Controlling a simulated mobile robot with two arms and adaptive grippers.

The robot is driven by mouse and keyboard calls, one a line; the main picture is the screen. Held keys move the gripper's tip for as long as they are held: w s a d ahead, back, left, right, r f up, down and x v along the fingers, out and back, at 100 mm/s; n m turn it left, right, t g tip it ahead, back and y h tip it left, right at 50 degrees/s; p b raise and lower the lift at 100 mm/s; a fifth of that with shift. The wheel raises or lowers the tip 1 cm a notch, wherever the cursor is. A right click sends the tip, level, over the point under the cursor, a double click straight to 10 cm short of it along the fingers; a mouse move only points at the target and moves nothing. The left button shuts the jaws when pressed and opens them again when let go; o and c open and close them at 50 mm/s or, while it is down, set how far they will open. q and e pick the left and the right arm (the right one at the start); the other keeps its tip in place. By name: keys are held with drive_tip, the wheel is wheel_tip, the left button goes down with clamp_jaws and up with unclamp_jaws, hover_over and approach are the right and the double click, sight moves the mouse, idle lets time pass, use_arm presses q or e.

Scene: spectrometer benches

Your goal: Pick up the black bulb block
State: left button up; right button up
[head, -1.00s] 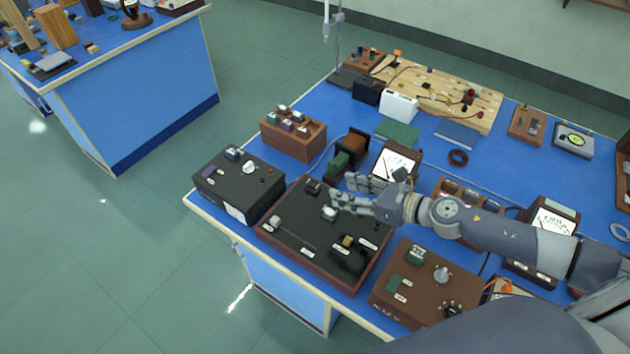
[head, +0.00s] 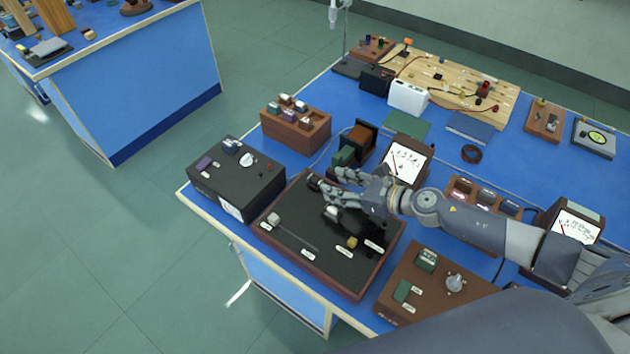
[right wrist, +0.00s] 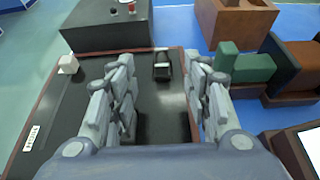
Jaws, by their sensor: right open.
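The black bulb block (head: 314,182) sits at the back left corner of the dark board (head: 295,245) with the wooden rim. In the right wrist view the black block (right wrist: 162,68) has a pale mark on top and stands ahead, between the lines of the two fingers. My right gripper (head: 333,182) is open and reaches in from the right, low over the board, with its fingertips close to the block. In the right wrist view the open fingers (right wrist: 160,72) have nothing held between them. My left gripper is not in view.
A white block (head: 331,212), a pale block (head: 273,219) and a yellow block (head: 352,242) stand on the board. A black box (head: 240,180) is left of it. A green block (head: 343,156) and a meter (head: 407,160) stand close behind my gripper.

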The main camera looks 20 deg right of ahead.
sight(316, 179)
drive_tip(key=shift+w+a+f, duration=0.2)
drive_tip(key=shift+w+a, duration=0.05)
drive_tip(key=shift+w, duration=0.25)
drive_tip(key=x, duration=0.5)
drive_tip(key=shift+s+f+p, duration=0.1)
drive_tip(key=shift+p, duration=0.3)
drive_tip(key=shift+d, duration=0.1)
clamp_jaws()
